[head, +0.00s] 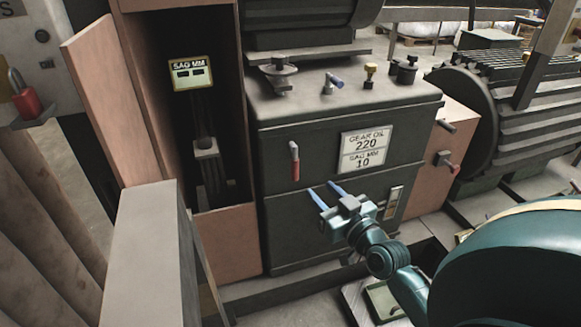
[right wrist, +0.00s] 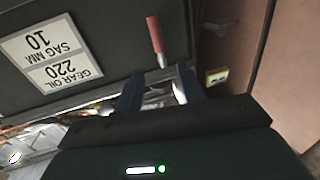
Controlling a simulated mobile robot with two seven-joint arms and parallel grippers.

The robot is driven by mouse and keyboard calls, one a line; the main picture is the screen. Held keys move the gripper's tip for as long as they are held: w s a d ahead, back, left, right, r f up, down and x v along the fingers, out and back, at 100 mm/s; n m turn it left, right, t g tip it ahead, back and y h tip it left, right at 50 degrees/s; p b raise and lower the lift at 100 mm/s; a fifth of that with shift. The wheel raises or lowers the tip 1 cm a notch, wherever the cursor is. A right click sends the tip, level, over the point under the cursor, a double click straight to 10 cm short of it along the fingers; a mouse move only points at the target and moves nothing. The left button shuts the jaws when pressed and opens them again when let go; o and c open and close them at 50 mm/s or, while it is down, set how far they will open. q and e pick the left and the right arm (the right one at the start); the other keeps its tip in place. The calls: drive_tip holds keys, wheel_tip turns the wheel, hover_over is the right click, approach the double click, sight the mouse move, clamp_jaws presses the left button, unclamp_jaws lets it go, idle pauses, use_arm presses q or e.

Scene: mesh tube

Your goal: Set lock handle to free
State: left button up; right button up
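A handle with a red grip (head: 295,170) and a pale upper end hangs upright on the dark front of the gearbox (head: 275,210). I take it as the lock handle; no label on it can be read. My right gripper (head: 326,191) is open and empty, its blue fingers apart, below and a little right of the handle. In the right wrist view, which is upside down, the red grip (right wrist: 155,35) lies ahead of the gap between the fingertips (right wrist: 158,82). Whether the fingers touch it is hard to tell. My left gripper is out of view.
A sign reading GEAR OIL 220, SAG MM 10 (head: 364,151) is on the gearbox front, right of the handle. A pale post (head: 145,255) and a red padlock (head: 27,103) are at left.

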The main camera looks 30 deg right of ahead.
sight(297, 164)
drive_tip(key=w, duration=0.4)
drive_tip(key=w+b, duration=0.1)
drive_tip(key=w, duration=0.8)
drive_tip(key=shift+w+d, duration=0.2)
drive_tip(key=shift+d, duration=0.15)
drive_tip(key=shift+c, duration=0.2)
clamp_jaws()
